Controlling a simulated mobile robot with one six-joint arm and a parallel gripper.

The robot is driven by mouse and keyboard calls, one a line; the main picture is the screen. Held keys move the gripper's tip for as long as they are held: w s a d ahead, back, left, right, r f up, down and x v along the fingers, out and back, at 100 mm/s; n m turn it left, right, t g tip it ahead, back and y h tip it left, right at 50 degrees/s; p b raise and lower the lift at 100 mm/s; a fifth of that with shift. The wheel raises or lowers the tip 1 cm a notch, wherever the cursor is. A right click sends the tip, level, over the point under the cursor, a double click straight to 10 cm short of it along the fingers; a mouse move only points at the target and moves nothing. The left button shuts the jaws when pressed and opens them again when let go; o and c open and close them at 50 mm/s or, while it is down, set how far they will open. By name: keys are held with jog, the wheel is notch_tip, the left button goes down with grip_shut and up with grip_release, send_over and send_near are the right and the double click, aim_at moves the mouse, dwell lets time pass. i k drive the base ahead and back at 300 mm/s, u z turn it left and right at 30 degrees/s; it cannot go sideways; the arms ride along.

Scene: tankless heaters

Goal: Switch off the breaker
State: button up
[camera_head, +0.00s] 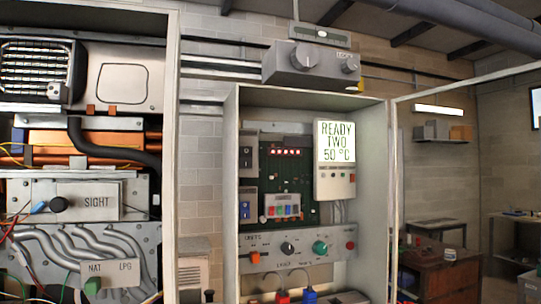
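An open grey cabinet (237,125) stands in the middle of the camera_head view. On the left side inside it are two dark switch blocks, an upper one (248,155) and a lower one (247,207). They look like breakers, but no label is readable, and I cannot tell their on or off position. A white display unit (335,160) to their right reads "READY TWO 50 °C". My gripper is not in view.
Below is a panel with knobs (290,248), with red and blue plugs at the cabinet's bottom. The cabinet's open door (395,190) is at right. A heater cabinet with pipes and a "SIGHT" plate (97,202) is at left. A control box (310,65) sits above.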

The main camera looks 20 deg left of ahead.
aim_at(245, 152)
jog(key=u, duration=1.35)
